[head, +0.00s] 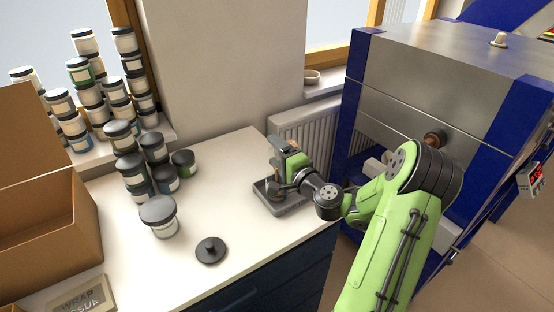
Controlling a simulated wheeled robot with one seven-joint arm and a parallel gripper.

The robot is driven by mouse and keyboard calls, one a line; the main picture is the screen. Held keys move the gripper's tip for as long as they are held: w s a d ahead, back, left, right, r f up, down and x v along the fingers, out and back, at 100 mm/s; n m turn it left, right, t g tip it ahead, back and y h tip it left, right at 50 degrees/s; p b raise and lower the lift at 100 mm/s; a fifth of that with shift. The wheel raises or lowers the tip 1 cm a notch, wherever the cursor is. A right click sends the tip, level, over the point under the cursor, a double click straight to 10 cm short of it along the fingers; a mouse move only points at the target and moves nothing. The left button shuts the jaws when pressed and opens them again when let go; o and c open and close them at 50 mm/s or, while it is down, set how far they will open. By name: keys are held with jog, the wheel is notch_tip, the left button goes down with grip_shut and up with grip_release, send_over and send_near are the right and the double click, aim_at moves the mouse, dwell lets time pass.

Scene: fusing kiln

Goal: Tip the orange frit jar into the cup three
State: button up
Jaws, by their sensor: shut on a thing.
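My gripper (279,176) is at the far right part of the white counter, low over a grey tray (292,209). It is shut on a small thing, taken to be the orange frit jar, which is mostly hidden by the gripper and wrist. I cannot make out its colour or its tilt. A round dark shape shows at the tray's left part, under the gripper. I cannot tell the cups apart in the tray, and cup three is not discernible. A loose black lid (211,250) with a knob lies on the counter's front part.
A large black-lidded jar (163,224) and a cluster of stacked jars (138,178) stand left of the tray. More jars line the windowsill (158,132). A cardboard box (50,235) is at far left. The blue and steel kiln (430,75) stands close on the right.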

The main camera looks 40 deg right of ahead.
dwell(0.5)
dwell(0.3)
jog(key=m, duration=0.4)
jog(key=d+r+m, duration=0.1)
jog(key=m, duration=0.4)
jog(key=d+r+m, duration=0.1)
jog(key=m, duration=0.4)
jog(key=shift+s+r+p, duration=0.1)
jog(key=shift+r+p, duration=0.15)
jog(key=shift+p, duration=0.05)
jog(key=m+p, duration=0.1)
jog(key=r+m+p, duration=0.1)
jog(key=shift+m+p, duration=0.35)
jog(key=shift+m, duration=0.05)
jog(key=shift+a+m+p, duration=0.15)
jog(key=shift+m+p, duration=0.3)
jog(key=shift+m, duration=0.55)
jog(key=shift+f, duration=0.1)
